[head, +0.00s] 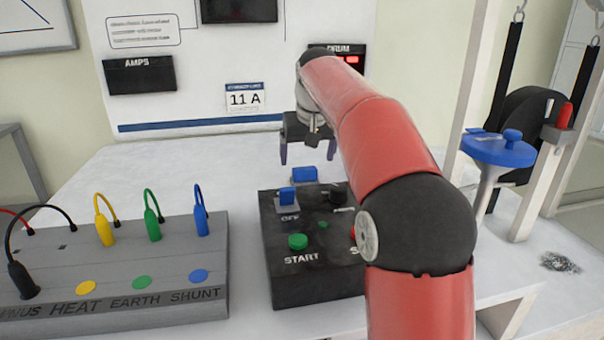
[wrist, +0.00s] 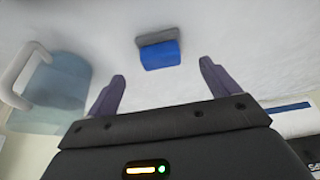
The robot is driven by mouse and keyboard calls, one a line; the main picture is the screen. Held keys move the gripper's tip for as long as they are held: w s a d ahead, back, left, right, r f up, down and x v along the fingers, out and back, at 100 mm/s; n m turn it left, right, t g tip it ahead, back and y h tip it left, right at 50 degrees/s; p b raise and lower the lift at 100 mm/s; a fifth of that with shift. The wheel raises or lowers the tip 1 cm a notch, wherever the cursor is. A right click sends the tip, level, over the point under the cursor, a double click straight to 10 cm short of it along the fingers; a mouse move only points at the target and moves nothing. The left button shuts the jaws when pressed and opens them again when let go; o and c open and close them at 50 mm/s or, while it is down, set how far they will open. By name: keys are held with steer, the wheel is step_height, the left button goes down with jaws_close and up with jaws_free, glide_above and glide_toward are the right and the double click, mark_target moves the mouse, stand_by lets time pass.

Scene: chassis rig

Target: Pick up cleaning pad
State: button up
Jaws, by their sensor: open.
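The cleaning pad looks to be a small blue block with a grey face (wrist: 160,54), lying on the white table ahead of my fingers in the wrist view. In the head view a blue block (head: 304,174), which seems to be the same pad, lies just behind the black control box. My gripper (head: 309,156) hangs above and behind that block in the head view, fingers down. In the wrist view my gripper (wrist: 162,70) has its two purple fingers wide apart with nothing between them. The pad is apart from the fingers. My red arm hides part of the table.
The black control box (head: 290,270), with a blue switch and buttons, stands in front of the pad. A grey terminal box (head: 120,270) with cables is at left. A blue tray (head: 497,150) on a stand is at right. A translucent blue container (wrist: 55,90) shows in the wrist view.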

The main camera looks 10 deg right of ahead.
mark_target(305, 169)
steer(key=x, duration=0.6)
steer(key=shift+w+f+b, duration=0.1)
steer(key=shift+w+b, duration=0.1)
steer(key=shift+b, duration=0.1)
steer(key=c, duration=1.1)
step_height(305, 169, up, 10)
steer(key=p, duration=0.3)
steer(key=shift+a, duration=0.1)
